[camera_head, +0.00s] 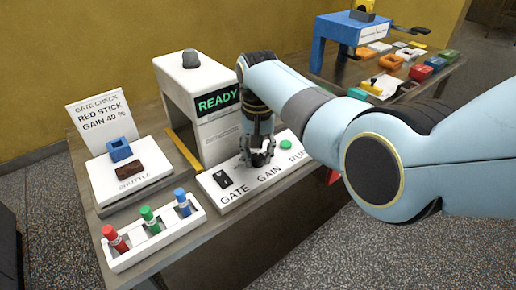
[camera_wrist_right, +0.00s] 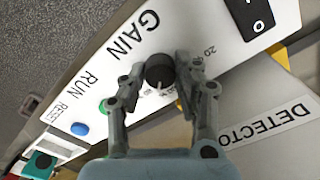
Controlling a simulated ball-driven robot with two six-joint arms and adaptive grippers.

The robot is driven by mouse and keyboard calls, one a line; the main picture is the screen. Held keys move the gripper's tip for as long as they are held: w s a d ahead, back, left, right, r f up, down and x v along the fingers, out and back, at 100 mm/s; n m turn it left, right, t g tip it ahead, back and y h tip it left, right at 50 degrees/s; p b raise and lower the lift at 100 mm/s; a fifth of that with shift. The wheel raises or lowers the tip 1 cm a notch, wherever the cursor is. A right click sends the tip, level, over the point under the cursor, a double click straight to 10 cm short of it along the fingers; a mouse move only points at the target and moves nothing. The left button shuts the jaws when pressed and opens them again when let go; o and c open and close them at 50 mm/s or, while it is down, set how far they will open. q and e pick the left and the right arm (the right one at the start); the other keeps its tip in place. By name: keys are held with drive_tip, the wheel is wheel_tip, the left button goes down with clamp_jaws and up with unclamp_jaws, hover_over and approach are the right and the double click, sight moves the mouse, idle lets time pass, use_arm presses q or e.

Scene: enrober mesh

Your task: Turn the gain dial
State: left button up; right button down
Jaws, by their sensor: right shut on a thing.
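The gain dial (camera_wrist_right: 159,70) is a dark round knob on the white control panel (camera_head: 224,197), beside the word GAIN. A white pointer mark shows at its edge, and small scale numbers lie around it, partly hidden by the fingers. My right gripper (camera_wrist_right: 160,76) has a finger on either side of the dial and is shut on it. In the head view my right gripper (camera_head: 261,155) reaches down to the panel and hides most of the dial. A sign (camera_head: 97,119) reads "GATE CHECK, RED STICK, GAIN 40 %". My left gripper is not in view.
The detector (camera_head: 212,130) shows READY behind the panel. The gate switch (camera_head: 222,179) is left of my gripper, and the green run button (camera_head: 286,145) is right of it. A rack (camera_head: 150,243) of red, green and blue sticks and the shuttle plate (camera_head: 132,181) stand left.

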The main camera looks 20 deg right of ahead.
sight(258, 156)
drive_tip(key=shift+r+n+p, duration=0.1)
drive_tip(key=shift+n+p, duration=0.5)
drive_tip(key=shift+n, duration=0.6)
drive_tip(key=shift+n+p, duration=0.45)
drive_tip(key=shift+n, duration=0.75)
drive_tip(key=c, duration=0.9)
unclamp_jaws()
drive_tip(key=shift+c, duration=0.2)
drive_tip(key=shift+r, duration=0.15)
wheel_tip(258, 156, up, 12)
drive_tip(key=shift+f, duration=0.2)
